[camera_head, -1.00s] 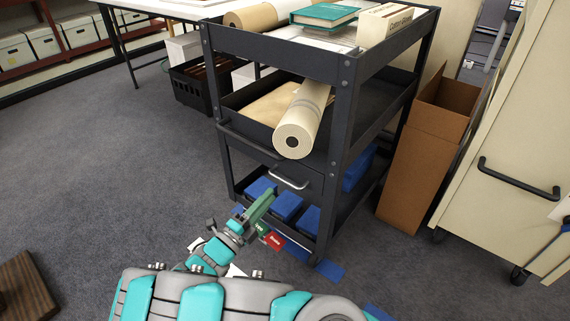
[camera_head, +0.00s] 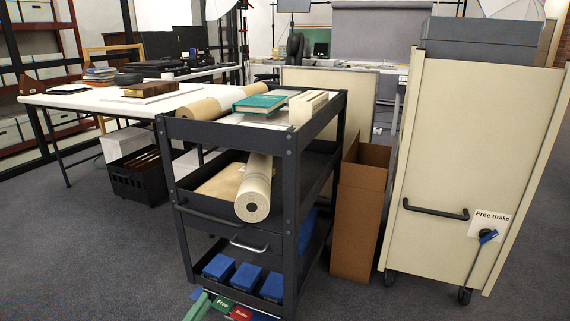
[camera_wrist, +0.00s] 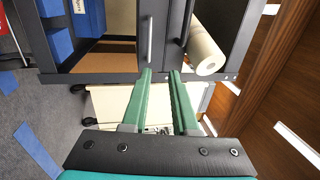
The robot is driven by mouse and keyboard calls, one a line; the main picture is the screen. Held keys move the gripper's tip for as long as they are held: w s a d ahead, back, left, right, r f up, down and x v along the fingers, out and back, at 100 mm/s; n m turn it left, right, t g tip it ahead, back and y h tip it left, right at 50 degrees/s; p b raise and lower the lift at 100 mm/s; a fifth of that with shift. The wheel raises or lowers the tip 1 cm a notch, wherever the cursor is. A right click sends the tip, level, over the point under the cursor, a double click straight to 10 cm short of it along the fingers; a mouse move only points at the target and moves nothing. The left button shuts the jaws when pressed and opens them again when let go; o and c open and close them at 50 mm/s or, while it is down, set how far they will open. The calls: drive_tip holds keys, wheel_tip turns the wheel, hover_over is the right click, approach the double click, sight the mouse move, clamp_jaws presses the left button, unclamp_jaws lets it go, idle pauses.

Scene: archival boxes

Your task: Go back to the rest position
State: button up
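My gripper (camera_wrist: 160,73) shows in the wrist view with its two green fingers apart and nothing between them. Its fingers point toward the dark cart (camera_wrist: 115,63), with the cart's handle (camera_wrist: 149,37) just beyond the tips. In the head view, only a green part of my gripper (camera_head: 197,307) shows at the bottom edge, in front of the cart's (camera_head: 291,190) lower shelf. The rest of my arm is out of that view.
The cart holds a paper roll (camera_head: 254,190), a green book (camera_head: 260,103) and blue boxes (camera_head: 246,278). A cardboard box (camera_head: 358,220) and a cream wheeled cabinet (camera_head: 450,170) stand to its right. Open carpet (camera_head: 90,260) lies left. A black crate (camera_head: 138,180) sits behind it.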

drive_tip(key=w+d+r+m+g+h, duration=0.1)
drive_tip(key=d+r+m+g+h, duration=0.35)
drive_tip(key=d+m, duration=0.4)
drive_tip(key=w+d+r+m+g+h, duration=0.1)
drive_tip(key=d+r+m+g+h, duration=0.3)
drive_tip(key=d, duration=0.8)
drive_tip(key=s+d+r+m+g+y+p, duration=0.1)
drive_tip(key=s+d+r+m+g, duration=0.2)
drive_tip(key=d+m, duration=0.4)
drive_tip(key=s+d+r+m+g, duration=0.1)
drive_tip(key=s+d+m+g, duration=0.4)
drive_tip(key=d, duration=0.3)
drive_tip(key=s+d+m+g+y+p, duration=0.1)
drive_tip(key=s+d+m+g+y, duration=0.6)
drive_tip(key=s+m, duration=0.5)
drive_tip(key=s+a+m+t+y, duration=0.1)
drive_tip(key=s+a+m+y, duration=0.3)
drive_tip(key=s+m, duration=0.2)
drive_tip(key=s+a+m+t+y+p, duration=0.1)
drive_tip(key=s+a+m+t+y, duration=0.1)
drive_tip(key=s+m, duration=0.4)
drive_tip(key=shift+a+m+y, duration=0.55)
drive_tip(key=shift+a+y, duration=0.3)
drive_tip(key=shift+y, duration=0.2)
